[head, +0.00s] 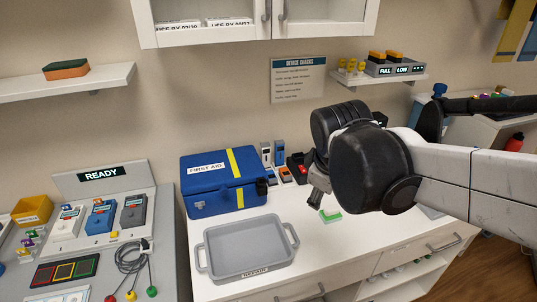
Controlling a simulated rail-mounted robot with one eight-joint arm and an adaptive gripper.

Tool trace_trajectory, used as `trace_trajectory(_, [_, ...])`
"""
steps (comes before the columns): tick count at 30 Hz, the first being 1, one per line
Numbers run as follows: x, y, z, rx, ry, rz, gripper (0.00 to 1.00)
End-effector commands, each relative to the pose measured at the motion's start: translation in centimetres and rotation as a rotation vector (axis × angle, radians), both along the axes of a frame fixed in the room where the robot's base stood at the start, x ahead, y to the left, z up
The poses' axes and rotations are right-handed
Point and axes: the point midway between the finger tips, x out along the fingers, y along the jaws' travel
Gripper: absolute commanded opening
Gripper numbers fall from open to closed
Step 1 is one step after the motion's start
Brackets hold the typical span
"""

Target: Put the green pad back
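A small green pad (330,215) with a pale top lies on the white counter (325,245), right of the grey tray. My gripper (317,199) points down just above and left of it, at the end of my arm coming in from the right. A small gap seems to show between them. The fingers are small, dark and partly hidden by my wrist, so I cannot see whether they are open.
A blue first aid box (222,182) and a grey tray (246,247) stand left of my gripper. Small devices (279,153) line the wall behind. A grey READY station (100,225) is at left. Wall cabinets (250,20) hang above. Counter between tray and pad is clear.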

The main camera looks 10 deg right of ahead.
Motion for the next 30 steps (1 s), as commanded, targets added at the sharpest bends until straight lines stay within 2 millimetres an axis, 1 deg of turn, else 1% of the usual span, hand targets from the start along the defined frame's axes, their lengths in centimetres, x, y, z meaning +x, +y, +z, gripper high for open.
trace_trajectory(1, [-1.2, 0.5, 0.2, 0.041, -0.034, -0.055, 0.4])
trace_trajectory(6, [-4.1, 2.1, 0.8, 0.205, -0.146, -0.259, 0.4])
trace_trajectory(9, [-5.6, 2.9, 0.9, 0.301, -0.2, -0.369, 0.4])
trace_trajectory(13, [-6.9, 3.7, 0.9, 0.402, -0.249, -0.481, 0.4])
trace_trajectory(16, [-7.5, 4.0, 0.9, 0.452, -0.269, -0.532, 0.4])
trace_trajectory(17, [-7.6, 4.1, 0.8, 0.462, -0.273, -0.543, 0.43])
trace_trajectory(19, [-7.8, 4.2, 0.8, 0.476, -0.278, -0.558, 0.43])
trace_trajectory(30, [-7.8, 4.2, 0.9, 0.48, -0.28, -0.564, 0.43])
